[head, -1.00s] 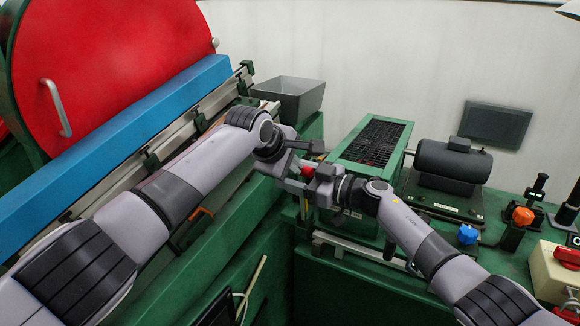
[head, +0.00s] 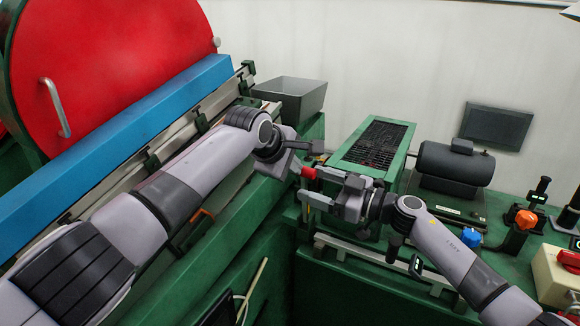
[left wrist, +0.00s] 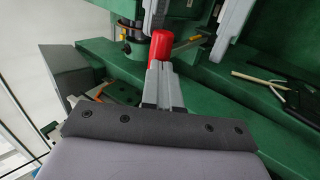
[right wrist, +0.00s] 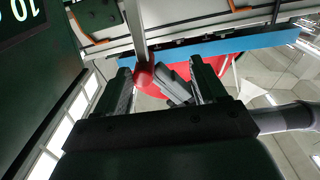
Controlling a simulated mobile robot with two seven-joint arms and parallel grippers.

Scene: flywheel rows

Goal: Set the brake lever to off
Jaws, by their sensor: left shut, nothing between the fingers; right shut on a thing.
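The brake lever has a red knob (head: 308,172), in the middle of the head view. The red knob also shows in the left wrist view (left wrist: 161,45) and the right wrist view (right wrist: 144,76). My right gripper (head: 312,184) reaches it from the right and is shut on the lever; the finger contact is hard to make out. My left gripper (head: 308,158) is shut and empty, its tips close beside the knob; I cannot tell whether they touch. The lever's lower part is mostly hidden in the head view.
The large red flywheel (head: 110,60) and blue beam (head: 120,135) stand at left. A grey bin (head: 290,100) is behind my left gripper. A green grated box (head: 370,142), a dark motor (head: 452,165) and orange (head: 525,219) and blue (head: 470,236) knobs stand at right.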

